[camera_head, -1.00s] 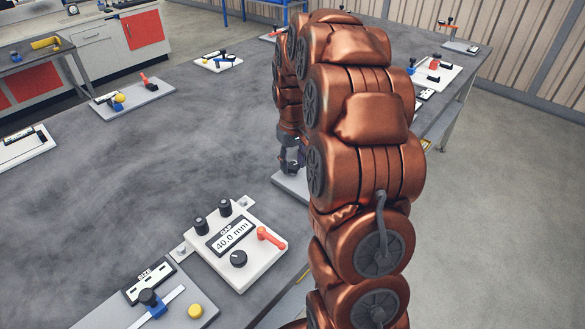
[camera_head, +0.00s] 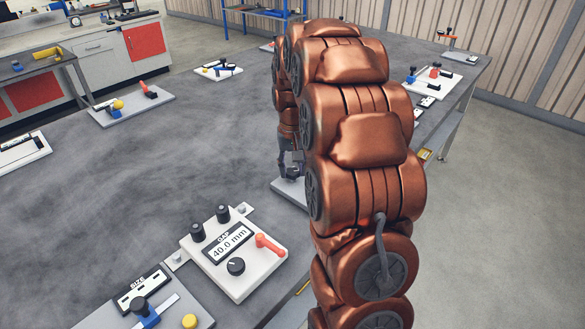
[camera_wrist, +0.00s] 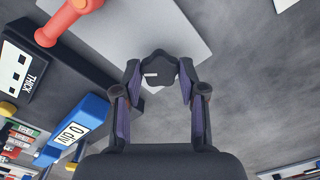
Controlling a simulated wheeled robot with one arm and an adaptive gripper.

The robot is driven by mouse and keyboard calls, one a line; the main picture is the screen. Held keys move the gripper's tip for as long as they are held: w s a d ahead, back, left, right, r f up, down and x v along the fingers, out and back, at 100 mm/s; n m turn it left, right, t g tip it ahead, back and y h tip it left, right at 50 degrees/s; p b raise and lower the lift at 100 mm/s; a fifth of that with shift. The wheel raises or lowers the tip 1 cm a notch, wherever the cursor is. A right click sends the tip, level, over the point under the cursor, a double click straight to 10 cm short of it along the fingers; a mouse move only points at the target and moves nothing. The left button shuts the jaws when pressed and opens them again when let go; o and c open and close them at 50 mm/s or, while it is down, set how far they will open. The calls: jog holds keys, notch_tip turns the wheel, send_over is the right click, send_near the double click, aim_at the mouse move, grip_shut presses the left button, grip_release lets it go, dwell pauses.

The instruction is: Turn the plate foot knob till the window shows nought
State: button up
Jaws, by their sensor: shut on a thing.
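In the wrist view my gripper (camera_wrist: 158,88) is shut on a dark lobed knob (camera_wrist: 158,68), with one purple-padded finger on each side. A small pale mark shows on the knob. Behind it lies a light grey plate (camera_wrist: 200,22). In the head view my gripper (camera_head: 290,165) is small and partly hidden by my copper arm, over the grey plate (camera_head: 288,192).
A blue block (camera_wrist: 72,130) with a white label and a red-orange handle (camera_wrist: 65,22) stand left of my gripper. In the head view a white GAP box (camera_head: 245,280) reads 40.0 mm, beside a SIZE fixture (camera_head: 143,288). The middle of the bench is clear.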

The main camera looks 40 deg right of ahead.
aim_at(293, 171)
jog(key=shift+r, duration=0.1)
jog(key=o, duration=1.1)
jog(key=shift+o, duration=0.2)
notch_tip(293, 171, up, 12)
dwell(0.3)
